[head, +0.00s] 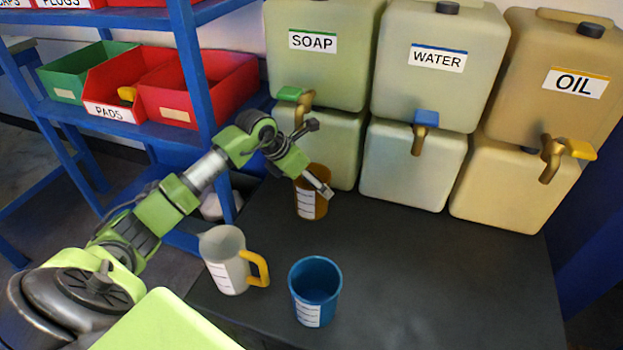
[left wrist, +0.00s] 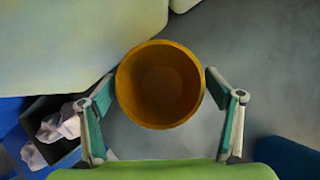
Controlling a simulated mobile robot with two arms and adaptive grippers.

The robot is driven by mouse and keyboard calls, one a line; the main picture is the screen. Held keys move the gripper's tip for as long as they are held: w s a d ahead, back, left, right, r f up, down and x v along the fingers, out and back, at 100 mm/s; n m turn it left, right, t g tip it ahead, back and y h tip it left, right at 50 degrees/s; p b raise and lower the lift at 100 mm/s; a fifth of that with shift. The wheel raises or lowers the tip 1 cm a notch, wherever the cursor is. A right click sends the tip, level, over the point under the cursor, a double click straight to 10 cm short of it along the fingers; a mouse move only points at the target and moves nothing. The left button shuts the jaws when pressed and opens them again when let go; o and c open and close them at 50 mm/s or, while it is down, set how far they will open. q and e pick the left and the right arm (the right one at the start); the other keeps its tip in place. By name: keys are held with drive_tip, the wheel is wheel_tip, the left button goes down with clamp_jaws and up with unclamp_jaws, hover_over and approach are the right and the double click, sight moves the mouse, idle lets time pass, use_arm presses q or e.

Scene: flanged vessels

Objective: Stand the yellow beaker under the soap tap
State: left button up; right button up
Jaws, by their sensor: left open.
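The yellow beaker (head: 308,204), amber with a white scale label, stands upright on the dark table in front of the soap vessel (head: 316,60). The soap tap (head: 305,106), brass with a green handle, is above and behind it in the head view; whether the beaker is directly under the spout I cannot tell. My left gripper (head: 321,158) is above the beaker, partly covering its rim. In the left wrist view the open gripper (left wrist: 159,77) has one finger on each side of the beaker's rim (left wrist: 122,85), with small gaps. My right gripper is out of view.
A clear jug (head: 223,262) with a yellow handle and a blue beaker (head: 315,290) stand nearer the front. Water (head: 440,70) and oil (head: 560,70) vessels stand to the right. A blue shelf (head: 190,70) with bins is at left. The table's right side is clear.

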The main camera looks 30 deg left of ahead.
use_arm(q)
drive_tip(key=shift+s+r, duration=0.1)
drive_tip(key=shift+r, duration=0.1)
drive_tip(key=shift+p+v, duration=0.5)
drive_tip(key=shift+v, duration=3.05)
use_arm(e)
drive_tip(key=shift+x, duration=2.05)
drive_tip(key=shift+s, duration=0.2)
